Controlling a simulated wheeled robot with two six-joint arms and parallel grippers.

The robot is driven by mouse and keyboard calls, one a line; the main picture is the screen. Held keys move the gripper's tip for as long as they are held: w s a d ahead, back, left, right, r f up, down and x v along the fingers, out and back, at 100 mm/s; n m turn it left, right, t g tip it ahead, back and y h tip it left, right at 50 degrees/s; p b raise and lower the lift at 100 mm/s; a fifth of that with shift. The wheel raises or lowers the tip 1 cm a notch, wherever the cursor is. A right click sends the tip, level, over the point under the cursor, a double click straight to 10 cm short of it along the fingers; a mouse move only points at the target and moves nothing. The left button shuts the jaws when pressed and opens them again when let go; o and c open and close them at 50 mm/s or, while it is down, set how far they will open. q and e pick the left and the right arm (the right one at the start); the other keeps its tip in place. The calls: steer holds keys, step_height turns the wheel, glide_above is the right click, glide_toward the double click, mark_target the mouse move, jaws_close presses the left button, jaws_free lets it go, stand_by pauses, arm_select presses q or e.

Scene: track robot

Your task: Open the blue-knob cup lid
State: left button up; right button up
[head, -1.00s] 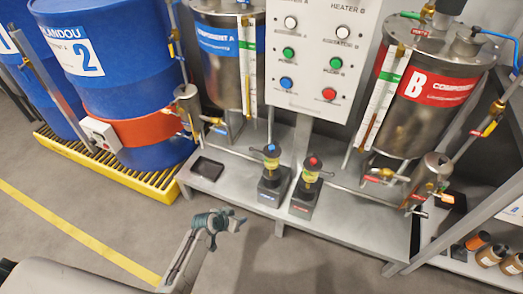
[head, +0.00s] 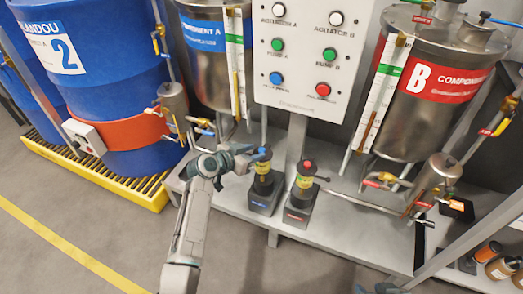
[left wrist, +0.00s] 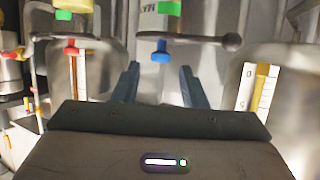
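The blue-knob cup (head: 263,181) stands on the grey bench on a dark base with a blue label. Its blue knob (head: 266,152) and dark lid sit on top, and the lid looks closed. My left gripper (head: 250,158) is just left of the knob at about its height. In the left wrist view the blue knob (left wrist: 161,50) shows ahead, between the open fingers (left wrist: 160,80); I see no contact. A dark bar (left wrist: 195,39) with a ball end passes by the knob. My right gripper (head: 382,288) is partly cut off at the bottom edge; its finger state is unclear.
The red-knob cup (head: 303,188) stands close on the right, its red knob (left wrist: 73,49) also in the wrist view. Behind are a control panel (head: 315,60) and tank B (head: 420,110). A blue drum (head: 105,80) stands left. The bench front (head: 345,235) is clear.

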mark_target(261, 150)
arm_select(q)
steer(key=shift+x, duration=2.4)
jaws_close()
